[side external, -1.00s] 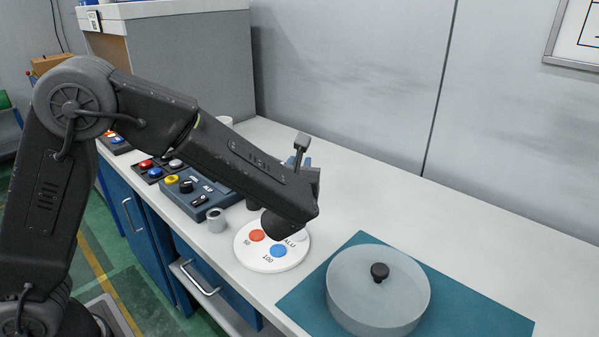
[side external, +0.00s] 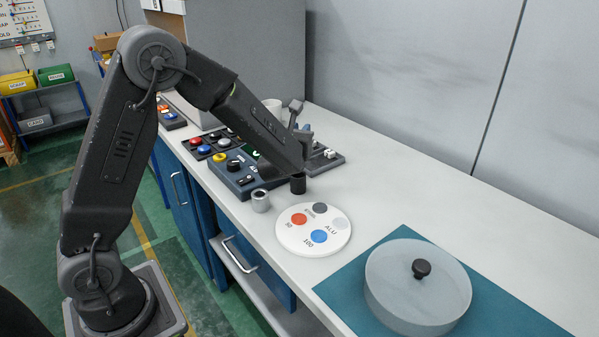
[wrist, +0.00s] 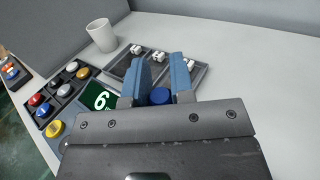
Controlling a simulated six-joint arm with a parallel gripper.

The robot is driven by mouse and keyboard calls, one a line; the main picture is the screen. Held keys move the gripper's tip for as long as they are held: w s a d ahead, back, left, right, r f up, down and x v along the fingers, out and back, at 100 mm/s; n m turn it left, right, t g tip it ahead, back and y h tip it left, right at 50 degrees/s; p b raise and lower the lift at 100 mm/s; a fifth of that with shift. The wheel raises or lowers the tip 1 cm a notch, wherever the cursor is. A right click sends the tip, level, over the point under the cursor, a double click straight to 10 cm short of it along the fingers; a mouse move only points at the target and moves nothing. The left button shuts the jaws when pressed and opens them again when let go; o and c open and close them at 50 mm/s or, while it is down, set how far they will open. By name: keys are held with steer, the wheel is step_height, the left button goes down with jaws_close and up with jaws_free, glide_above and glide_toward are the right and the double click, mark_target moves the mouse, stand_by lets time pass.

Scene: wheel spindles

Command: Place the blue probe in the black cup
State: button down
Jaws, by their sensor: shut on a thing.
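The black cup (side external: 298,184) stands upright on the bench in the side view, just below the end of my arm. The arm hides part of its surroundings. My gripper (wrist: 161,78) shows two blue fingers in the wrist view, shut on the blue probe (wrist: 160,96), of which only a round blue part shows between them. In the side view my gripper is mostly hidden behind the arm, and the probe is not visible there. The black cup cannot be made out in the wrist view.
A grey cup (side external: 261,201) stands left of the black cup. A white disc (side external: 286,236) with coloured spots lies in front. Beyond are a button box (side external: 240,178), a dark tray (wrist: 202,78) with white pieces and a white mug (wrist: 102,35). A lidded clear dish (side external: 418,290) sits at right.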

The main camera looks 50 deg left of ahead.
step_height(320, 180, down, 6)
stand_by(0.4)
steer(key=shift+f, duration=0.1)
steer(key=c, duration=1)
jaws_free()
